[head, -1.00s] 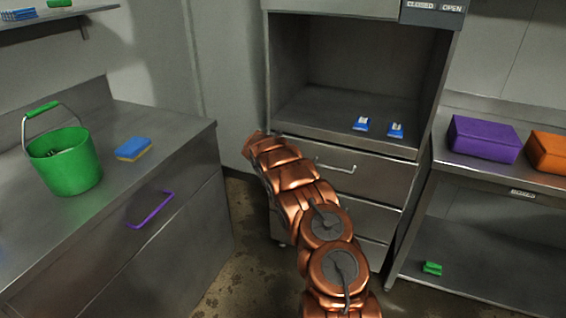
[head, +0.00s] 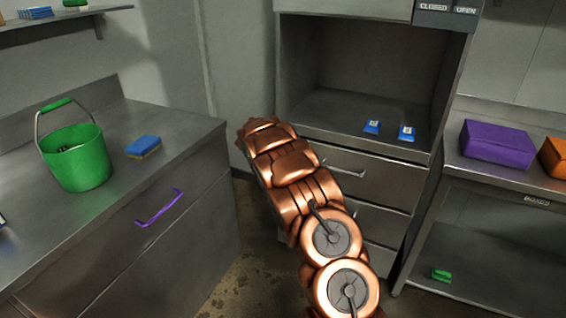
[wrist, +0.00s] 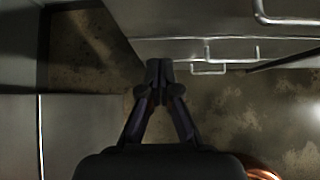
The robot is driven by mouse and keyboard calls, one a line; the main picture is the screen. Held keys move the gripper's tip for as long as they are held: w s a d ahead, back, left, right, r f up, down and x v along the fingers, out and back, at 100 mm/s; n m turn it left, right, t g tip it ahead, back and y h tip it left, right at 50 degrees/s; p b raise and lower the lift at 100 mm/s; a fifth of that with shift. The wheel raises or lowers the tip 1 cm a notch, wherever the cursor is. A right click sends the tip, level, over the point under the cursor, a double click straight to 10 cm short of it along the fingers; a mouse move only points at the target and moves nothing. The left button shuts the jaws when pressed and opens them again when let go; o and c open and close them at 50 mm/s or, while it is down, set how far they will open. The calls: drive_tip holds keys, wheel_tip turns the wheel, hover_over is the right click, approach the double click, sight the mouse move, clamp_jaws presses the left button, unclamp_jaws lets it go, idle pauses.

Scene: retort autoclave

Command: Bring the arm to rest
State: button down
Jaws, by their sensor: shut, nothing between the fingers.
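My copper-coloured arm (head: 292,175) reaches up from the bottom middle of the head view, bent up and to the left, in front of the drawers below the open chamber. My gripper (wrist: 158,68) shows in the wrist view, pointing down over the floor. Its dark fingers meet at the tips with nothing between them. In the head view the gripper is hidden behind the arm.
The open chamber (head: 330,103) holds two blue packets (head: 372,127). Drawers with metal handles (head: 345,168) are below. The left counter (head: 110,205) bears a green bucket (head: 80,160) and a blue-yellow sponge (head: 143,147). A purple box (head: 497,144) and an orange box (head: 554,157) stand right.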

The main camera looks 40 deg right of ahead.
drive_tip(key=shift+s+a+r, duration=0.15)
drive_tip(key=shift+a, duration=0.05)
drive_tip(key=s+a+r+m+g+y+p, duration=0.1)
drive_tip(key=s+a+r+m+g+p, duration=0.1)
drive_tip(key=s+a+r+m, duration=0.55)
drive_tip(key=s+a+r+m+g+y+p, duration=0.15)
drive_tip(key=s+a+r+m, duration=0.35)
drive_tip(key=s+r, duration=0.6)
drive_tip(key=s+a+m+g+y+p, duration=0.1)
drive_tip(key=s+a+m, duration=0.2)
drive_tip(key=s+a, duration=0.5)
drive_tip(key=s+a+r+m+y+p, duration=0.1)
drive_tip(key=s+a+m, duration=0.3)
drive_tip(key=s+a, duration=0.4)
drive_tip(key=s+a+r+m+g+y+p, duration=0.1)
drive_tip(key=s+a+m+y+p, duration=0.2)
drive_tip(key=s+a, duration=0.5)
drive_tip(key=s+m, duration=0.1)
drive_tip(key=s, duration=1)
drive_tip(key=shift+s+a+r+g, duration=0.2)
drive_tip(key=shift+s+a+g, duration=0.05)
drive_tip(key=shift+a+g, duration=0.15)
